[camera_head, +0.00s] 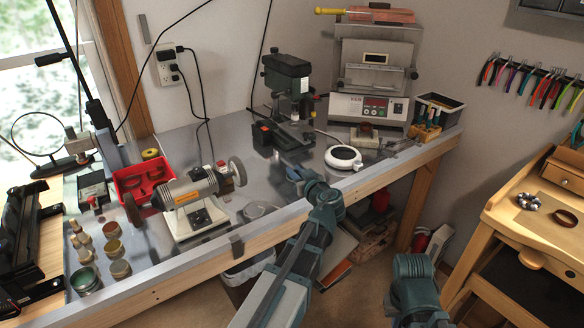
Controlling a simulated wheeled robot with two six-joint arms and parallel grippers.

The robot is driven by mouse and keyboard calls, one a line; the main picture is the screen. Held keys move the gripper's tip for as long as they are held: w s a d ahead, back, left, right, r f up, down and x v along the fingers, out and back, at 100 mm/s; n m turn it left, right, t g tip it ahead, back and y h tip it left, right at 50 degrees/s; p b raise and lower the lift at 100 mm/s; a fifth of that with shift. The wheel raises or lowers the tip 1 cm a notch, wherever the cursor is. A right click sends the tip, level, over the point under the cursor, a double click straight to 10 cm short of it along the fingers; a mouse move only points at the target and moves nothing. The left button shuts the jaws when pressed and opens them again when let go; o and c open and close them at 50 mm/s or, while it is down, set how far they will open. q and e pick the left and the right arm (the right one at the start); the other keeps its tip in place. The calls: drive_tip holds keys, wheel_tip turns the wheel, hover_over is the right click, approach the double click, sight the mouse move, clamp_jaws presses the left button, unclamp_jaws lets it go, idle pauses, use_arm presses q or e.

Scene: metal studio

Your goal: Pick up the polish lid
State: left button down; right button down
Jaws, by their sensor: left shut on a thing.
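My left arm reaches up from the bottom middle over the front edge of the metal bench (330,180). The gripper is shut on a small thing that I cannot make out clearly. An open round tin with green inside (85,281) stands at the bench's near left corner. I see no loose lid beside it. My right arm shows only as a link at the bottom right; its gripper is out of view.
Several small jars (113,249) stand beside the green tin. A bench polisher (192,198) and a red tray (142,180) are behind them. A white round device (343,157) lies right of my left gripper, and a kiln (372,75) stands behind it. A wooden workbench (540,215) is at right.

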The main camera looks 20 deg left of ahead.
use_arm(q)
drive_tip(key=f+p+v, duration=0.1)
drive_tip(key=v, duration=1.2)
drive_tip(key=shift+s, duration=0.25)
